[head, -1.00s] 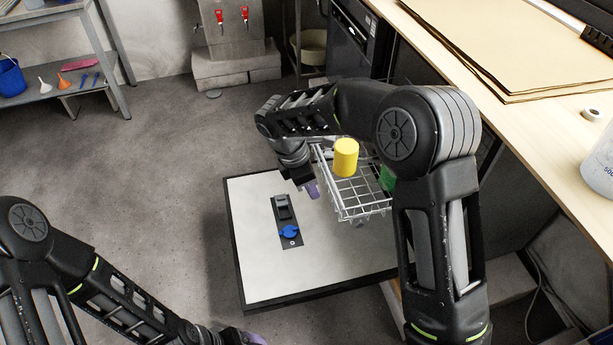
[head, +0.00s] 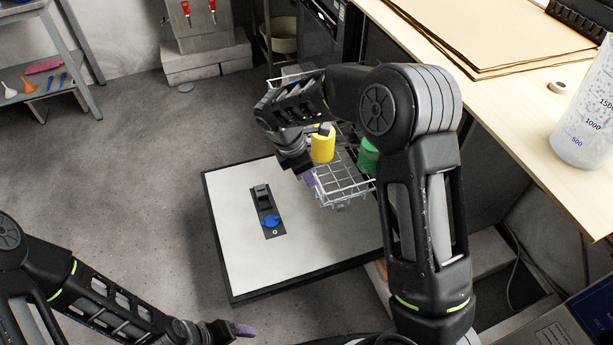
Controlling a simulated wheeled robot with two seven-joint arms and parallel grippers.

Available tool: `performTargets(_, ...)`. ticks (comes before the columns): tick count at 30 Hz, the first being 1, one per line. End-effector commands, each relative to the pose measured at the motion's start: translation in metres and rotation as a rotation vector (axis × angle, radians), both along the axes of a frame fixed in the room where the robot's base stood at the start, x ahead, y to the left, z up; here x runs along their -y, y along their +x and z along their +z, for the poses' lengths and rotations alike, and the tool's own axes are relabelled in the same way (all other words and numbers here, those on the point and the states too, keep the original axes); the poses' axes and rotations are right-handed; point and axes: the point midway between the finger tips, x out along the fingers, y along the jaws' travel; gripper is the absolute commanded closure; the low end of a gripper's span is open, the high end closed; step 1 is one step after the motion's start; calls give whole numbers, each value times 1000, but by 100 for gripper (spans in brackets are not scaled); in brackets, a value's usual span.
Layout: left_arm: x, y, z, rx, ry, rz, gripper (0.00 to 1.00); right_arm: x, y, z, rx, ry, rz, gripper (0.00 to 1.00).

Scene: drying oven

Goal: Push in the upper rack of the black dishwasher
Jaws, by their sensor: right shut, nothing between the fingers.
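The upper rack (head: 345,188) is a white wire basket, pulled out over the open dishwasher door (head: 228,215), which lies flat with a pale inner face. A yellow cup (head: 323,147) and a green cup (head: 368,156) stand in the rack. My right gripper (head: 309,179) is shut and empty at the rack's front left corner, close to its wire; I cannot tell if they touch. My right arm hides part of the rack and the dishwasher's opening. My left gripper (head: 243,331) is low at the bottom edge, away from the rack; its jaw state is unclear.
A wooden worktop (head: 520,122) runs along the right, with brown sheets (head: 470,35) and a measuring beaker (head: 584,115) on it. A metal shelf (head: 45,78) stands at the left. The grey floor left of the door is clear.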

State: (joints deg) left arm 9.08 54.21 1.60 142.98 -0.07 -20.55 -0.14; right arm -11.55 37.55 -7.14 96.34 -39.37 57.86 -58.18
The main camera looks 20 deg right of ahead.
Motion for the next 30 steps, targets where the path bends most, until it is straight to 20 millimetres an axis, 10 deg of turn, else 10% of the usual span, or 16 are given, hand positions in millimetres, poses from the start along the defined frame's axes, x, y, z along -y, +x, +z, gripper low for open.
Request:
performTargets(11, 0, 0, 11, 0, 0, 0, 14, 63, -2, 2, -2, -3, -9, 100)
performTargets(30, 0, 0, 39, -1, -1, 2, 14, 239, -7, 2, 0, -3, -9, 100)
